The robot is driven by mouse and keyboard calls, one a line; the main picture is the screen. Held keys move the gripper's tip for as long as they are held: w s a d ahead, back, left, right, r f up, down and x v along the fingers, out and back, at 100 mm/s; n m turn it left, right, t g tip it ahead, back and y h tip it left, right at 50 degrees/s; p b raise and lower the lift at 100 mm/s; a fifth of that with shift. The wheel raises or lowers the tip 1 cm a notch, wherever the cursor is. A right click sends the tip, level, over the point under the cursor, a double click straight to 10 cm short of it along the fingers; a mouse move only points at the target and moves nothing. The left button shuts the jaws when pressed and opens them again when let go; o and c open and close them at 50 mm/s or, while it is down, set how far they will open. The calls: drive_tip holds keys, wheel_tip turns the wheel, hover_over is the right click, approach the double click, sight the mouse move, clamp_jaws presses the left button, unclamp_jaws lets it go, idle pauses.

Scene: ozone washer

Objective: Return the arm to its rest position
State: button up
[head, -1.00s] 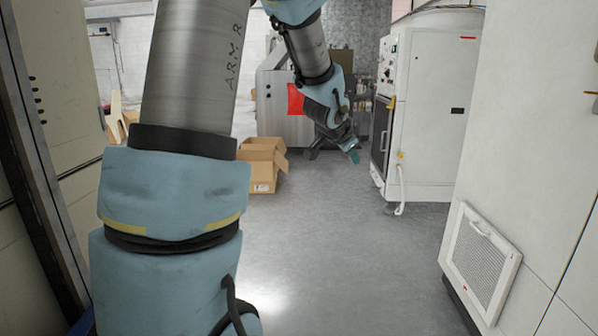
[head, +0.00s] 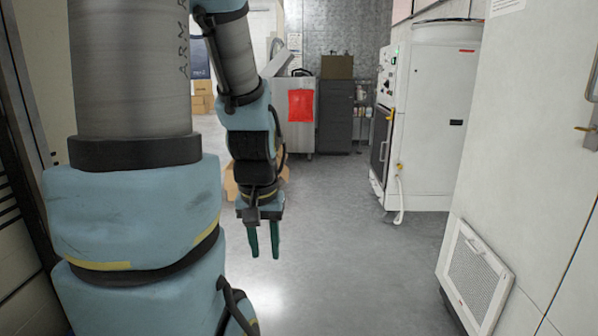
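My arm fills the left of the head view, a grey tube with blue joint covers. Its forearm hangs down near the middle left. My gripper (head: 264,240) points down at the end of it. Its two green fingers are parallel with a gap between them, and nothing is held. It hangs in front of the grey floor, clear of any object that I can see.
A white machine (head: 428,120) with a hose stands at the right back. A white cabinet wall (head: 515,150) with a vent grille (head: 474,272) is close on the right. A cardboard box (head: 231,186) is mostly hidden behind my arm. The grey floor (head: 345,250) in the middle is clear.

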wheel_tip(320, 180, up, 14)
drive_tip(key=p, duration=1.1)
drive_tip(key=shift+f, duration=0.25)
